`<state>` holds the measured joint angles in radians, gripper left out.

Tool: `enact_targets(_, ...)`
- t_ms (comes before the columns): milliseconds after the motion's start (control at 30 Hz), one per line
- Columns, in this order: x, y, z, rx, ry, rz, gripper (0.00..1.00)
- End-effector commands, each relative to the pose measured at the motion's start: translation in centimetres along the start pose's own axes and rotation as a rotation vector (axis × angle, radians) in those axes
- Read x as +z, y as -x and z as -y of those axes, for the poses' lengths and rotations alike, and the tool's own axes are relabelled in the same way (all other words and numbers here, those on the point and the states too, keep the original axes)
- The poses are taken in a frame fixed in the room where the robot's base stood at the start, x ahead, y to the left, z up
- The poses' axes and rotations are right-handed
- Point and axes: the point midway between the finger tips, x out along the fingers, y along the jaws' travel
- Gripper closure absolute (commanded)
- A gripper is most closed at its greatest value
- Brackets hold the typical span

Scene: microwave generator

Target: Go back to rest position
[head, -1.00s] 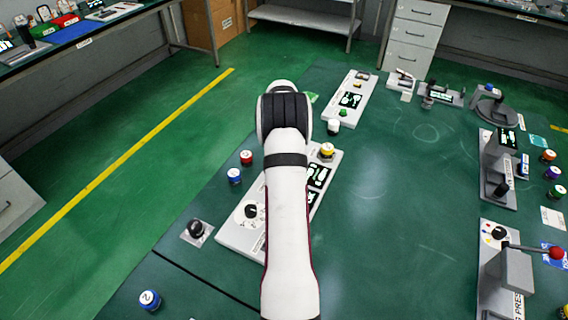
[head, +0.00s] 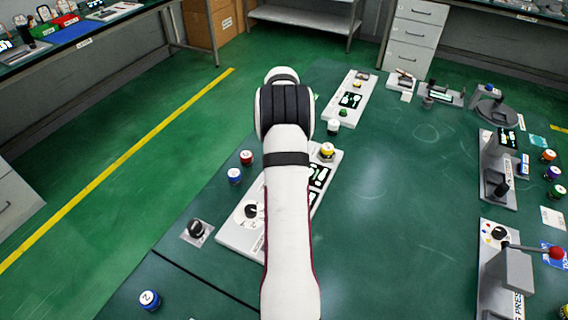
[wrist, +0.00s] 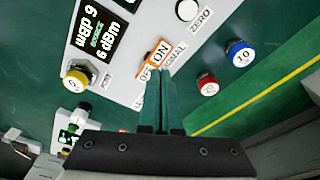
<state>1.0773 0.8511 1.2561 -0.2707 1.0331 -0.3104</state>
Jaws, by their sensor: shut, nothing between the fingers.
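My gripper (wrist: 160,105) shows in the wrist view with its two dark green fingers shut and nothing between them. Its fingertips are near the orange-framed ON/OFF switch (wrist: 155,55) on the white generator panel (wrist: 125,90); I cannot tell whether they touch it. The panel's dark display (wrist: 98,38) shows green text and "6 dBm". In the head view my arm crosses over the panel (head: 240,238) and hides part of it. The gripper itself is hidden there behind the arm.
A yellow-topped canister (head: 327,151) sits at the panel's port. Red (head: 246,158) and blue (head: 234,176) canisters stand left of the panel. A dark knob on a plate (head: 196,230) is nearer. Press-like machines (head: 497,170) stand at the right. The middle right of the table is clear.

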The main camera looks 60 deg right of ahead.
Motion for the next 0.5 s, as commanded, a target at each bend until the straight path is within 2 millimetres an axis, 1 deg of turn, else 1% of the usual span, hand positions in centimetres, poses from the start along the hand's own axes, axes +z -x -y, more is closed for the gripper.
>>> enact_targets(100,-0.2,1.2,0.0,0.001,0.001,-0.001,1.00)
enact_targets(200,-0.3,1.8,0.0,0.000,0.001,0.000,1.00)
enact_targets(500,-0.3,1.9,0.0,0.000,0.001,0.001,1.00)
